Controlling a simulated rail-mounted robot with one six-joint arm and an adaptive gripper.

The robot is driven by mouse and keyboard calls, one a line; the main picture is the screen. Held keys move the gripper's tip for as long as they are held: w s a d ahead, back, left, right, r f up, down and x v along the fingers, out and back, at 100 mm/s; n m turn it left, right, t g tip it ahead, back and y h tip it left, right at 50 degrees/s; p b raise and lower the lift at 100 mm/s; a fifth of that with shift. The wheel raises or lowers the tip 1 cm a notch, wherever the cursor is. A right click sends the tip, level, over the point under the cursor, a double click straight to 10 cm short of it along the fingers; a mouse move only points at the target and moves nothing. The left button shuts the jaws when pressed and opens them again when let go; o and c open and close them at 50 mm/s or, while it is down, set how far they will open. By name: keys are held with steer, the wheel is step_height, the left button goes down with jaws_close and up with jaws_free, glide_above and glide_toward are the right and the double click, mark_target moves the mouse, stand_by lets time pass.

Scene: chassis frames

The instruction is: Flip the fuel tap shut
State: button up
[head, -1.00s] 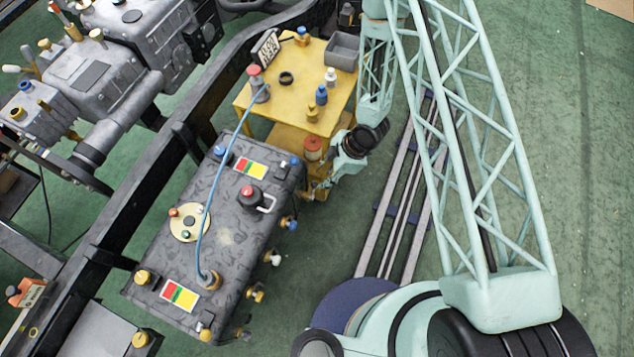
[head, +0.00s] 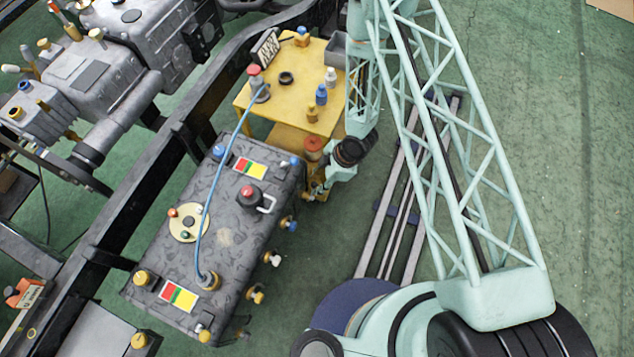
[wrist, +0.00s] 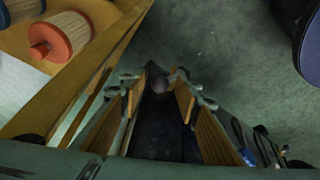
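The dark grey tank (head: 225,240) lies along the chassis rail, with several small taps on its right side. They include a blue-handled tap (head: 289,223), a white one (head: 273,258) and a yellow one (head: 256,294). I cannot tell which is the fuel tap. My gripper (head: 316,192) is beside the tank's far right corner, pointing down, partly hidden by my wrist. In the wrist view its two orange-padded fingers (wrist: 160,100) stand apart. A small dull round knob (wrist: 160,83) shows in the gap near the tips; I cannot tell what it belongs to. No finger visibly closes on it.
A yellow cart (head: 330,62) stands just beyond the tank, close to my wrist, with bottles and a grey bin (head: 340,50) on it. A red-topped cylinder (wrist: 58,36) is on its lower shelf. A blue hose (head: 207,190) crosses the tank. Green floor right of the tank is open.

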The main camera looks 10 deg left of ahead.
jaws_close()
